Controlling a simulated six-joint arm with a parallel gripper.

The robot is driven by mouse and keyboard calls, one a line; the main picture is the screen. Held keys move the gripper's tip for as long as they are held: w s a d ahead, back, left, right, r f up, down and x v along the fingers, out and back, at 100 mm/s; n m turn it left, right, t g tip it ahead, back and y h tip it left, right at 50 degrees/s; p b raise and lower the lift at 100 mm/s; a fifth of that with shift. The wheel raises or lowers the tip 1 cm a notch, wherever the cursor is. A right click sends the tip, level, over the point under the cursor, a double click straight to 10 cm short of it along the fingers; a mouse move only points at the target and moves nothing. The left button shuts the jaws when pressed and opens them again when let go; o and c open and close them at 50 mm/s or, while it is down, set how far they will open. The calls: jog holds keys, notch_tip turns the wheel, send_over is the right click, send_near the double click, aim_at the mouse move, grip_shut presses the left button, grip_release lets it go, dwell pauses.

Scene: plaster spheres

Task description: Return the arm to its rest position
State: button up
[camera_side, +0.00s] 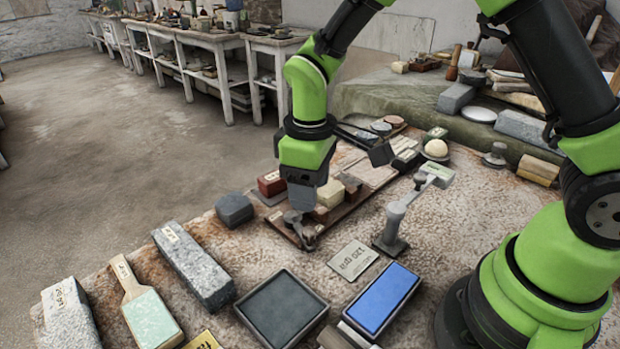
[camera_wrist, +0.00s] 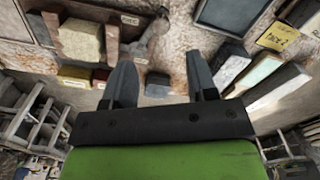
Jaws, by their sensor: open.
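My gripper (camera_side: 302,226) points down over the front end of the long wooden board with blocks on the stone slab in the side view. In the wrist view its two dark fingers (camera_wrist: 161,78) stand apart with nothing held between them. Its exact height above the board is hard to tell. A pale plaster sphere (camera_side: 436,147) rests on a dark round holder at the back of the slab, well away from my gripper. No sphere can be made out in the wrist view.
A grey metal stand (camera_side: 395,225) rises right of my gripper. A blue abrasive block (camera_side: 381,298), a dark tray (camera_side: 281,309) and a grey stone bar (camera_side: 193,265) lie in front. A dark block (camera_side: 234,209) sits to the left. Worktables (camera_side: 225,45) line the back wall.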

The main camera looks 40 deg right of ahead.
jog(key=shift+r, duration=0.6)
jog(key=s+d+r+m+t+y, duration=0.1)
jog(key=s+r+m+t, duration=0.15)
jog(key=r, duration=0.35)
jog(key=s+d+r+m+t, duration=0.1)
jog(key=s+d+r+m, duration=0.15)
jog(key=r, duration=0.35)
jog(key=s+r+m+t+y, duration=0.1)
jog(key=s+r+m+t, duration=0.2)
jog(key=s, duration=0.8)
jog(key=shift+s+d+r+m+t, duration=0.35)
jog(key=shift+r+m, duration=0.25)
jog(key=shift+r, duration=0.25)
